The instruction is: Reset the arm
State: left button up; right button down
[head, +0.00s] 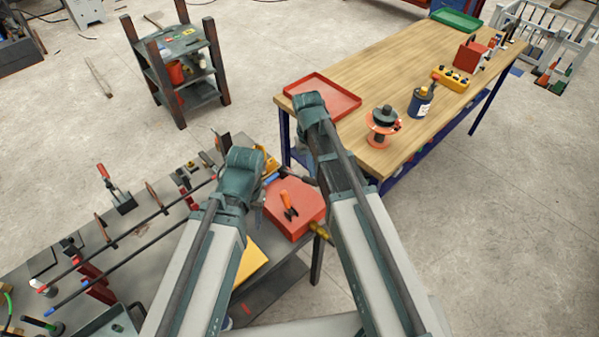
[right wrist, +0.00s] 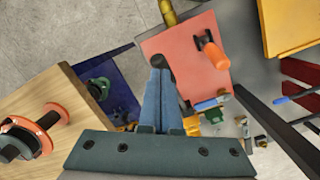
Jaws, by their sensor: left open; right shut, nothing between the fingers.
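My left gripper (head: 258,192) hangs below its wrist beside the red box, mostly hidden by my own arm in the head view. It is open, and I see nothing held. My right gripper (head: 303,155) is between the red box and the wooden table, largely behind my arm. In the right wrist view its blue fingers (right wrist: 160,100) are shut together and empty, pointing towards the red box's edge. The red box (head: 296,215) lies on the dark workbench; it also shows in the right wrist view (right wrist: 180,62).
The wooden table (head: 375,80) at the right holds a red tray (head: 322,97), an orange spool (head: 382,128) and a blue can (head: 420,102). Long rebar rods (head: 130,235) lie over the bench at the left. A shelf (head: 185,65) stands behind on open floor.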

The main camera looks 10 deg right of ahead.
pick_arm(q)
notch_tip(320, 180, down, 4)
jog(key=b, duration=0.3)
jog(key=shift+r+b, duration=0.1)
jog(key=shift+b, duration=0.3)
pick_arm(e)
jog(key=s+a+f+n, duration=0.1)
jog(key=s+a+f, duration=0.1)
jog(key=s+a, duration=0.2)
jog(key=s+a+f+n+t, duration=0.1)
jog(key=s+a+f+n, duration=0.1)
jog(key=s, duration=0.8)
jog(key=shift+s+a, duration=0.15)
jog(key=shift+a, duration=0.7)
